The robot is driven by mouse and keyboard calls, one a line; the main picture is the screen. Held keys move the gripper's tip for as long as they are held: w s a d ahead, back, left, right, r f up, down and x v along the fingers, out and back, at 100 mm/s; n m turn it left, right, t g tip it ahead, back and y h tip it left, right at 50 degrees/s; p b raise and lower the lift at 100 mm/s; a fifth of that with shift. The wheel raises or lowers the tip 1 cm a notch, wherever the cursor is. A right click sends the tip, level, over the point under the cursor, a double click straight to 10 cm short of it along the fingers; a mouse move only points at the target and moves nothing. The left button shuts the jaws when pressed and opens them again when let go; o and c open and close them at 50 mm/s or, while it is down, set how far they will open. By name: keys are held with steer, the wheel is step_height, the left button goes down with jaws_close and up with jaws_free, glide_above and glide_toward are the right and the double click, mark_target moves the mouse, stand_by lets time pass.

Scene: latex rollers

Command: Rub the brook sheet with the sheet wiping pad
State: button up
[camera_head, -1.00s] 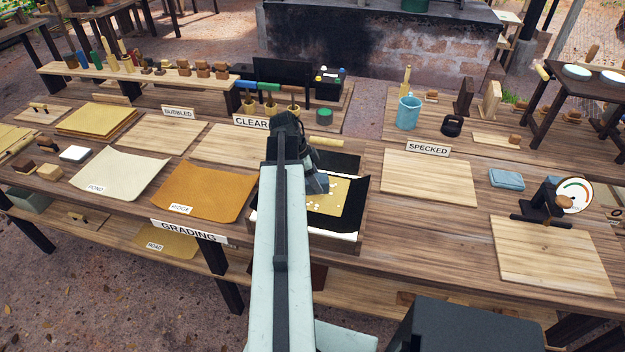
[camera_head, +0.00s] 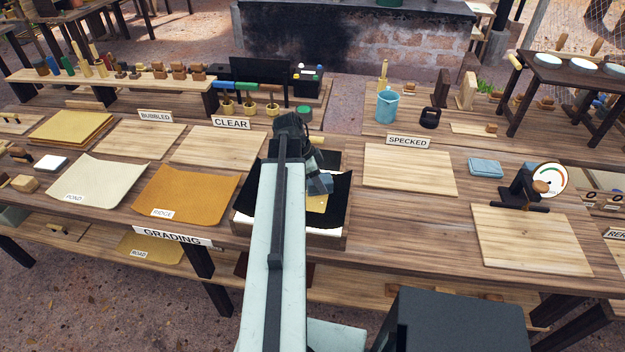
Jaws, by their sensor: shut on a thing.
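My gripper (camera_head: 318,180) is over the tray, at the sheet's far part. I cannot tell whether the block touches the sheet.
A cream sheet (camera_head: 100,184) and an orange sheet (camera_head: 186,192) lie left of the tray. Bare boards (camera_head: 409,170) lie right and behind. A folded blue cloth (camera_head: 486,167) and a dial gauge (camera_head: 549,180) stand at the right.

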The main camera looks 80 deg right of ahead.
steer(key=shift+s+r, duration=0.15)
steer(key=shift+w+f, duration=0.2)
steer(key=shift+w, duration=1.15)
steer(key=shift+w+a+f, duration=0.1)
steer(key=shift+w+f, duration=0.05)
steer(key=shift+w, duration=2.25)
steer(key=shift+c, duration=0.7)
steer(key=shift+w, duration=2.05)
steer(key=shift+s, duration=0.1)
step_height(320, 180, up, 6)
steer(key=p, duration=0.5)
steer(key=shift+p, duration=0.4)
